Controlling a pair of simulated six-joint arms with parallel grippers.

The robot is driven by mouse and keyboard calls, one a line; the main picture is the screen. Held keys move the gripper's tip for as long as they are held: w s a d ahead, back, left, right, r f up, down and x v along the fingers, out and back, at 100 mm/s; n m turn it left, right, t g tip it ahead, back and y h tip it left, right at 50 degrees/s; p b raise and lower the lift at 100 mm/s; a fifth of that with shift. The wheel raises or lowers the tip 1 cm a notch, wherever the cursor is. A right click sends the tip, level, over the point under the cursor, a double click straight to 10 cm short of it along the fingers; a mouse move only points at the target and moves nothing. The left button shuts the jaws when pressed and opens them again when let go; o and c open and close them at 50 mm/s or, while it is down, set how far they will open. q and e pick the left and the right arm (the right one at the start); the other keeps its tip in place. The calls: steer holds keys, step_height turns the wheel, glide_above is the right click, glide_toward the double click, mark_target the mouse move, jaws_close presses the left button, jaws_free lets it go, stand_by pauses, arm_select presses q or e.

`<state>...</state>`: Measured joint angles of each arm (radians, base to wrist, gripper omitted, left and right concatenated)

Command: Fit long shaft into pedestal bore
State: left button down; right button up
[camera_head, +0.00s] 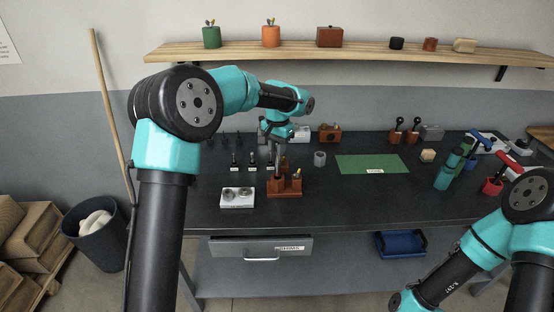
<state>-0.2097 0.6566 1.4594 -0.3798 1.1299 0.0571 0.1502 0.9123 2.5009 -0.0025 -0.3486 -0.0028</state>
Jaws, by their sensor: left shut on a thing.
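A reddish-brown pedestal block (287,188) stands on the dark bench, with upright parts on its top. My left gripper (271,160) is just above its left part, pointing down. It is shut on a slim thing that looks like the long shaft. The fingers and distance hide most of the shaft, and I cannot tell whether its lower end is in the bore or above it. My right arm is low at the right; its gripper is not in view.
A white block with round metal parts (237,198) sits left of the pedestal. Several dark upright pieces with pale labels stand behind it. A grey cylinder (320,158) and a green mat (371,164) lie to the right.

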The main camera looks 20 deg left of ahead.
mark_target(278, 159)
arm_select(q)
steer(key=shift+f, duration=2.55)
steer(key=c, duration=1)
jaws_free()
step_height(278, 159, up, 12)
steer(key=shift+r, duration=0.1)
